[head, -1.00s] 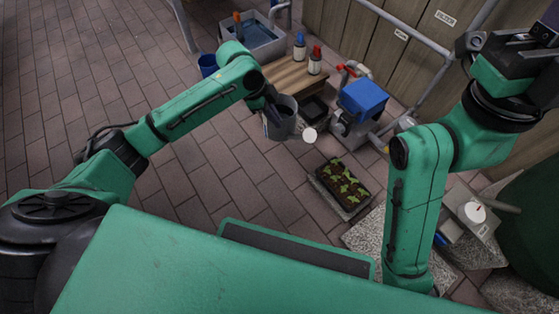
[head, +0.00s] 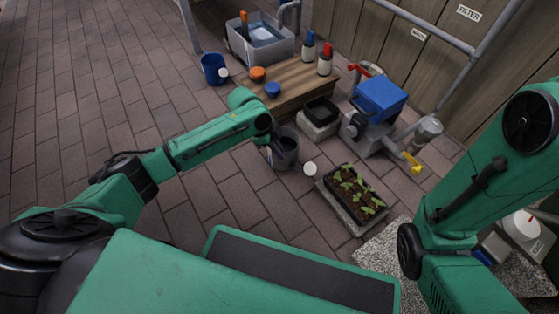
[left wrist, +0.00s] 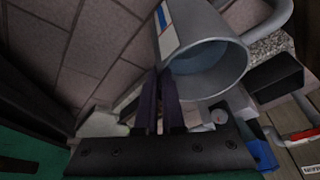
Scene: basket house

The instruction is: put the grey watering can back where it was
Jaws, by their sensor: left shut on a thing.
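The grey watering can (head: 286,150) is in my left gripper, short of the low wooden table in the head view. Its round white end (head: 309,169) points right, towards the seedling tray. My left gripper (head: 271,142) is shut at the can's left side; the exact grip is hidden there. In the left wrist view, the can's grey body (left wrist: 203,30) with its open mouth lies just beyond my two dark fingers (left wrist: 158,103). I cannot tell whether the can touches the paving. My right arm shows at the right, but its gripper is out of the picture.
The wooden table (head: 297,88) has bottles and small pots. A black bowl (head: 321,110) sits on a block beside a blue-topped machine (head: 378,98). A seedling tray (head: 355,190) lies right of the can. A blue bucket (head: 213,68) stands behind. Paving at left is clear.

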